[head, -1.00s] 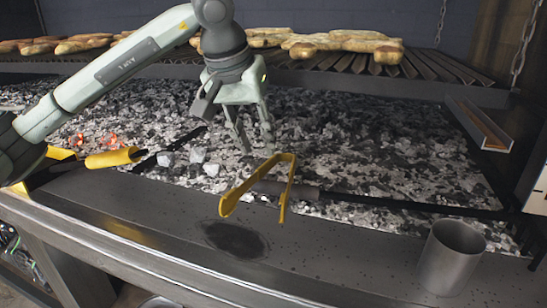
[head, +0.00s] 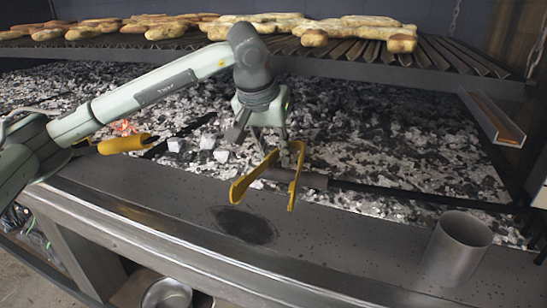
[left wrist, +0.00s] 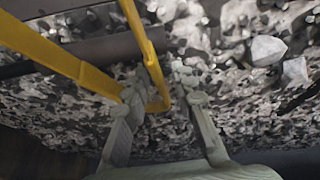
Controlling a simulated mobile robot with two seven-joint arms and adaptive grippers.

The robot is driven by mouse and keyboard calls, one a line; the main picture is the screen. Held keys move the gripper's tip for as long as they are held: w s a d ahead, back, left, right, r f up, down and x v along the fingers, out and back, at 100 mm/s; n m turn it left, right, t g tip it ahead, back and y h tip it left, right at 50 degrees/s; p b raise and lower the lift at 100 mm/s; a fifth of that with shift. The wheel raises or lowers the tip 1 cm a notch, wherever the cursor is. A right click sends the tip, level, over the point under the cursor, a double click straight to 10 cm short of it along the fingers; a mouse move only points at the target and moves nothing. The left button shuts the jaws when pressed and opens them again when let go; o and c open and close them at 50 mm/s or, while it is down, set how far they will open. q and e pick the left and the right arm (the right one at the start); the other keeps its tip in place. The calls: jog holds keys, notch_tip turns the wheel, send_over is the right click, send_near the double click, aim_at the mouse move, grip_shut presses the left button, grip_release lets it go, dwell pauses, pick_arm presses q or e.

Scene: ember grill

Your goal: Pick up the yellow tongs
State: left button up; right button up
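The yellow tongs (head: 296,178) rest at the inner edge of the grill's front ledge, their bent end raised toward the coals and their two legs toward the front. My left gripper (head: 272,144) points down just behind and above the bent end. In the left wrist view the gripper's fingers (left wrist: 157,70) are apart, and the bent end of the tongs (left wrist: 146,42) shows between them, close to the left finger. Part of one leg passes behind that finger. I cannot tell whether they touch. My right gripper is not in view.
A metal cup (head: 456,250) stands on the ledge (head: 340,250) at right. A yellow-handled tool (head: 124,144) lies at left. A dark bar (head: 420,200) runs behind the tongs over the coals (head: 400,150). Breads (head: 365,35) lie on the raised grate.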

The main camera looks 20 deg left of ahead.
pick_arm(q)
grip_shut()
jog(key=shift+r, duration=0.1)
jog(key=shift+r, duration=0.25)
notch_tip(320, 180, up, 4)
jog(key=shift+f+b, duration=0.1)
jog(key=shift+b, duration=0.2)
jog(key=s+a+r+b, duration=0.1)
jog(key=s+a+r, duration=0.5)
jog(key=a, duration=0.3)
jog(key=shift+s+a+r, duration=0.25)
jog(key=shift+a+r, duration=0.05)
jog(key=shift+a, duration=0.1)
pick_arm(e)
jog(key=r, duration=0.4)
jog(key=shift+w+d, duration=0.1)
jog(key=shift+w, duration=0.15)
